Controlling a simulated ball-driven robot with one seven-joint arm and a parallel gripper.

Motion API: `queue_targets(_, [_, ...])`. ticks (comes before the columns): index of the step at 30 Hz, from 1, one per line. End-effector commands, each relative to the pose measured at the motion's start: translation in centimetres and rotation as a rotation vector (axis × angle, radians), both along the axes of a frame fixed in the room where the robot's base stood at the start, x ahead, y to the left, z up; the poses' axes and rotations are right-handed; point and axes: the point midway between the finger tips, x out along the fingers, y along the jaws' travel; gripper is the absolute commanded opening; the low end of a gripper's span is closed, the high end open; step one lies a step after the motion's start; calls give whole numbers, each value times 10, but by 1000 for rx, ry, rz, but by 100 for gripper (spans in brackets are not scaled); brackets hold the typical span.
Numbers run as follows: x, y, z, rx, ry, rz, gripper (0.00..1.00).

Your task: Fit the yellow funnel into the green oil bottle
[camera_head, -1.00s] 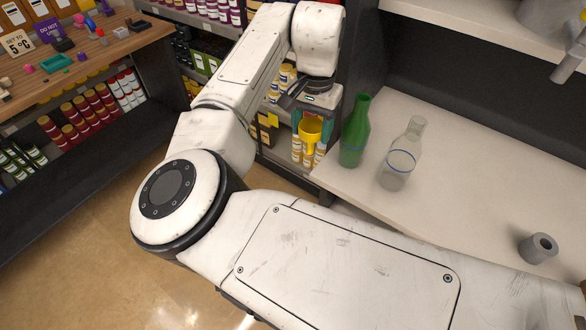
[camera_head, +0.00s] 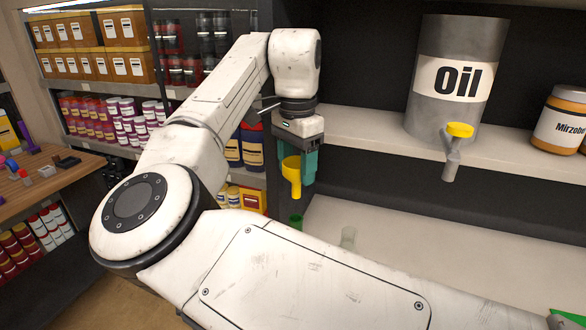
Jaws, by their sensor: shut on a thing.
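The yellow funnel (camera_head: 292,172) is held upright, wide end up and spout down, between the teal fingers of my gripper (camera_head: 297,174). My gripper is shut on it. The green oil bottle (camera_head: 295,221) shows only its neck and mouth, just below the funnel spout; my arm hides the rest. The spout appears above the bottle mouth, with a small visible gap. I cannot tell how well they line up in depth.
Stocked shelves stand left.

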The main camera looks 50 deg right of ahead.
Motion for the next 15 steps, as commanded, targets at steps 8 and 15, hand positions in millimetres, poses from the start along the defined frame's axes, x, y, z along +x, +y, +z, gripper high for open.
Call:
queue_targets(8, [0, 0, 2, -1, 1, 2, 30])
queue_targets(15, [0, 0, -15, -1, 1, 2, 30])
